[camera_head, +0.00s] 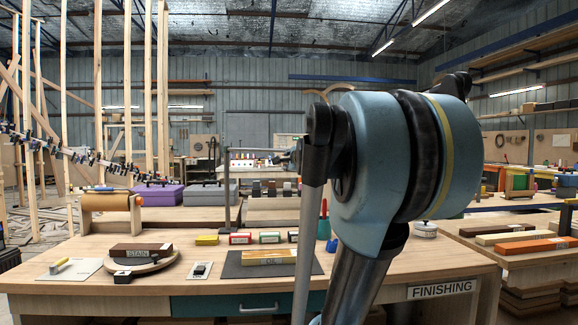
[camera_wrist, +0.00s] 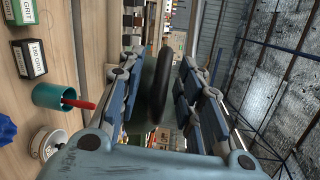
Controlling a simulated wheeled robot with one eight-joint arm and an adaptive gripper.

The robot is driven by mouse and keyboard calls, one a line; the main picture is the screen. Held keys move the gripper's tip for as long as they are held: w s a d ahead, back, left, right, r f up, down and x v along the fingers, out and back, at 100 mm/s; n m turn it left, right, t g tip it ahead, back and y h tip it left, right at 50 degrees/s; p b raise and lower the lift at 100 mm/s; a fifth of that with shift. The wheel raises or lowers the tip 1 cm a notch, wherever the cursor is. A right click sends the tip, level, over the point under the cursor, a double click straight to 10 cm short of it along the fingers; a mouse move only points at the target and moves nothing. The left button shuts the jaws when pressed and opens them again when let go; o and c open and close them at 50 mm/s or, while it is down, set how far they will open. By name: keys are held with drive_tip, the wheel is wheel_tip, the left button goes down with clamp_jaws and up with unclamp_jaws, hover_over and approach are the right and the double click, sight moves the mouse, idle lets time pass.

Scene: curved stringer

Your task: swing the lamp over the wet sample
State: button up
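The lamp's grey post (camera_head: 228,190) stands at the back of the bench, with a horizontal arm and a grey-green head (camera_head: 296,157) partly hidden by my arm. Two labelled boards lie in front: a dark STAIN board (camera_head: 140,251) on a round board at left, and a yellowish OIL board (camera_head: 269,257) on a dark mat. I cannot tell which is wet. My gripper (camera_wrist: 160,75) is hidden in the head view. In the wrist view its fingers are spread, with a dark green, black-rimmed rounded thing (camera_wrist: 150,85), seemingly the lamp head, between them. Contact is unclear.
A teal cup (camera_wrist: 54,96) with a red-handled tool, grit boxes (camera_wrist: 30,58) and a white-topped can (camera_wrist: 47,143) stand on the bench near my gripper. A paper roll (camera_head: 108,202) stands at the left. The bench's front strip (camera_head: 215,285) is mostly bare.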

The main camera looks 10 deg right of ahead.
drive_tip(key=s+r, duration=0.1)
drive_tip(key=s, duration=1)
drive_tip(key=shift+d+r, duration=0.2)
drive_tip(key=shift+d, duration=0.05)
drive_tip(key=shift+s, duration=0.1)
drive_tip(key=shift+c, duration=0.3)
